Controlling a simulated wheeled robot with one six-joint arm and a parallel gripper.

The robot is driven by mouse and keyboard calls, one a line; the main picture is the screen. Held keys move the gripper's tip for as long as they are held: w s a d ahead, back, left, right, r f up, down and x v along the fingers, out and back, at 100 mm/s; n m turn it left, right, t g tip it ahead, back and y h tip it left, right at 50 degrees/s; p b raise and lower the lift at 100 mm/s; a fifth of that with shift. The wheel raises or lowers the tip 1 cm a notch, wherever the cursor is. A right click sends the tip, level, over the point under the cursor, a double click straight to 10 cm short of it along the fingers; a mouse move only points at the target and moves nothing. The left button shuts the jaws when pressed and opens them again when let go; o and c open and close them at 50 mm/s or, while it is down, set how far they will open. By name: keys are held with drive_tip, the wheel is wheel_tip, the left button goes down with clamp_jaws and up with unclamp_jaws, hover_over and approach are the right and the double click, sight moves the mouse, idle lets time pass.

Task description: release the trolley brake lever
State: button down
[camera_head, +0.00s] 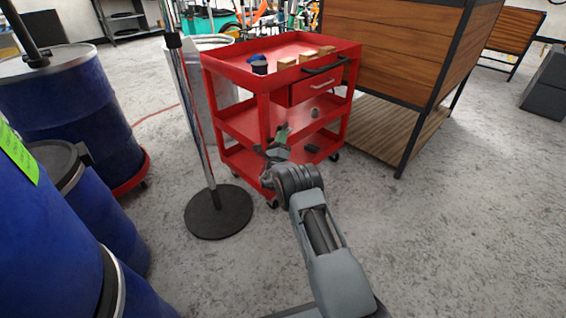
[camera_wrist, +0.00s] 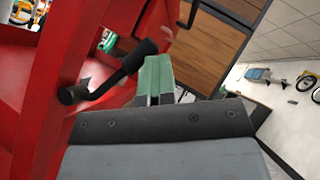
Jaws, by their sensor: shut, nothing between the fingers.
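The red trolley (camera_head: 232,121) stands upright in the middle of the head view, with three shelves and a black handle bar at its right end. In the wrist view a black lever (camera_wrist: 112,75), with a thick round grip at its upper right end, sticks out from the trolley's red frame (camera_wrist: 48,90). My gripper (camera_wrist: 157,66) is shut and empty, with its green fingers just right of the lever's grip. Whether they touch it I cannot tell. In the head view my gripper (camera_head: 282,133) is in front of the trolley's near side, and the lever is not clearly visible there.
A post on a round black base (camera_head: 219,212) stands close left of the trolley. Blue drums (camera_head: 75,110) fill the left side. A wooden cabinet (camera_head: 395,45) stands behind and right. The grey floor (camera_head: 460,230) at the right is clear. Small items lie on the trolley's shelves.

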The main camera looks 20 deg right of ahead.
drive_tip(key=shift+w+r, duration=0.1)
drive_tip(key=shift+r, duration=0.3)
drive_tip(key=s+a+f+p, duration=0.1)
drive_tip(key=s+f+p, duration=0.2)
drive_tip(key=s, duration=0.9)
drive_tip(key=shift+s+f+p, duration=0.35)
drive_tip(key=shift+s+f, duration=0.05)
drive_tip(key=shift+f, duration=0.4)
